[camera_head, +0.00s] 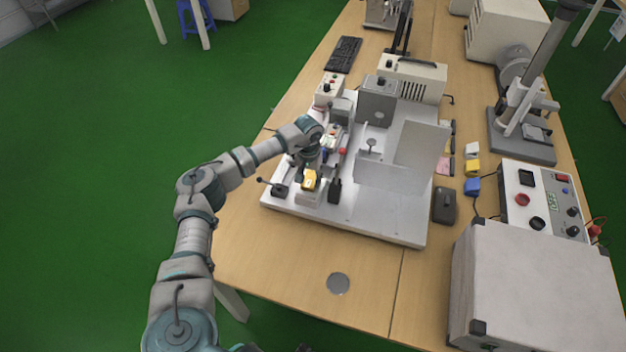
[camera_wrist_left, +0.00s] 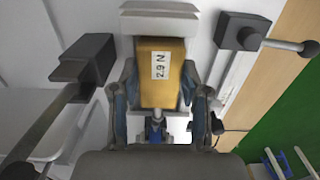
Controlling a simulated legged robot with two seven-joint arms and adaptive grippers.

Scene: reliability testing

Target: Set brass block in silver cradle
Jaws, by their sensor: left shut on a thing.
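The brass block (camera_head: 309,181) is a small gold-yellow block at the front left of the white base plate. In the left wrist view the block (camera_wrist_left: 158,92) carries a white label reading "2.9 N". My left gripper (camera_head: 307,172) is shut on it, with a finger on each side in the left wrist view (camera_wrist_left: 162,108). A pale silver-grey cradle (camera_head: 307,199) lies right at the block. It shows at the block's far end in the left wrist view (camera_wrist_left: 158,20). I cannot tell whether the block rests fully in it. My right gripper is not in view.
A dark clamp post (camera_head: 334,192) stands close right of the block, and a black-knobbed lever (camera_head: 279,189) close left. Upright grey panels (camera_head: 388,178) stand farther right on the plate. The wooden table front (camera_head: 290,265) is clear except for a grey disc (camera_head: 338,284).

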